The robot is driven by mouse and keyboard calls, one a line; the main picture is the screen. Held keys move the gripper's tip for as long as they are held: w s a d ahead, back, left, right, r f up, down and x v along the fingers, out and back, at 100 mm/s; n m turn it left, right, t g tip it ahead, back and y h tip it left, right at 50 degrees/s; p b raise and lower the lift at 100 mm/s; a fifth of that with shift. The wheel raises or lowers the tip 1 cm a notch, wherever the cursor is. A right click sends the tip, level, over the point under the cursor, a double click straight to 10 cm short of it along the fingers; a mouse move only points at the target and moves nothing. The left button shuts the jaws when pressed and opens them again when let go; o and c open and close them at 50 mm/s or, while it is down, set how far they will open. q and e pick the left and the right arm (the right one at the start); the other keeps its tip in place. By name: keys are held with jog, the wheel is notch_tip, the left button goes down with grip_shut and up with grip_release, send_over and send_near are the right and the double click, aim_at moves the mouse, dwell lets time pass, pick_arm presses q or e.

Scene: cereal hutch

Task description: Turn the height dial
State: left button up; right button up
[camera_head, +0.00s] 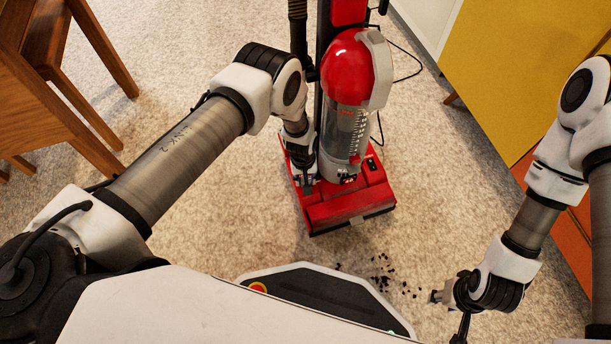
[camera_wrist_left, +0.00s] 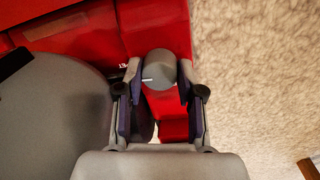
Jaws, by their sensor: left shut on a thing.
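The red upright vacuum (camera_head: 345,205) stands on the carpet in the head view. Its height dial (camera_wrist_left: 160,66) is a grey round knob with a white mark that points left in the left wrist view. My left gripper (camera_wrist_left: 159,88) has one finger on each side of the dial and is shut on it. In the head view this gripper (camera_head: 307,185) reaches down to the left side of the vacuum's red base, and the dial is hidden there. My right gripper (camera_head: 448,312) hangs low at the right, away from the vacuum; its jaws are unclear.
Dark crumbs (camera_head: 384,277) lie on the carpet in front of the vacuum. A wooden chair (camera_head: 60,80) stands at the left. A yellow cabinet (camera_head: 520,65) with orange lower fronts is at the right. A black cord (camera_head: 408,70) runs behind the vacuum.

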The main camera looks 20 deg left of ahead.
aim_at(303, 180)
pick_arm(q)
jog(key=shift+m, duration=0.7)
jog(key=o, duration=1.1)
jog(key=shift+o, duration=0.2)
notch_tip(303, 180, up, 12)
jog(key=shift+a, duration=0.3)
